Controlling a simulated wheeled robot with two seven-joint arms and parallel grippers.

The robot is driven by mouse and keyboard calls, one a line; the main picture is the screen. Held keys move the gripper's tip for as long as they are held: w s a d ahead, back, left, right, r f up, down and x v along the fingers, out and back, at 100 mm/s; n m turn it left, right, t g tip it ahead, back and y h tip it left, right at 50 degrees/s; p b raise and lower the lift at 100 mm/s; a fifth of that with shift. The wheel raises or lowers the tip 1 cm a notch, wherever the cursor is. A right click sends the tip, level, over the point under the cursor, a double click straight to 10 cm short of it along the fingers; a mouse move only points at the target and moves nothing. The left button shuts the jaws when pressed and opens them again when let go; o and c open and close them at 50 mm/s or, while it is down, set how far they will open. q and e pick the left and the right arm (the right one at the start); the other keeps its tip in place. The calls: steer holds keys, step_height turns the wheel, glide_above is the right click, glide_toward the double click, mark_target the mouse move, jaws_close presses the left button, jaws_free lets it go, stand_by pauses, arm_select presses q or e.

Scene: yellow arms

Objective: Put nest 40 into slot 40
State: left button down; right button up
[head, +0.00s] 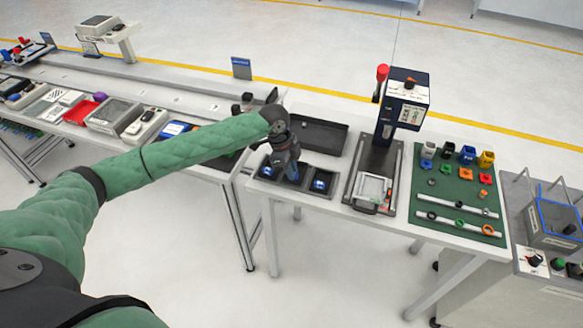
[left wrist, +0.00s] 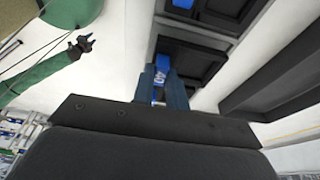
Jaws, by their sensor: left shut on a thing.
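My left gripper (head: 291,177) is low over the near left part of the white table, at two dark square holders with blue inserts. One is the left holder (head: 267,173), the other the right holder (head: 320,184). In the left wrist view the fingers (left wrist: 162,92) are shut on a small blue and white piece, mostly hidden between them. A dark holder (left wrist: 190,58) with a blue part lies just beyond the fingertips. A dark gripper (left wrist: 80,47) on a green arm, apparently my right, shows small at upper left.
A black tray (head: 318,135) lies behind the holders. A press (head: 402,98) with a metal plate stands to the right. A green mat (head: 456,192) with coloured parts is further right. Another bench (head: 150,95) with boxes is at left, close to my arm.

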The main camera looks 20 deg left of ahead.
arm_select(q)
steer(key=shift+f, duration=0.2)
arm_select(e)
steer(key=shift+s, duration=0.1)
arm_select(q)
steer(key=shift+f, duration=0.15)
arm_select(e)
steer(key=shift+w, duration=0.2)
arm_select(q)
steer(key=shift+f, duration=0.3)
stand_by(0.5)
steer(key=c, duration=1.3)
jaws_free()
arm_select(e)
steer(key=shift+s, duration=0.1)
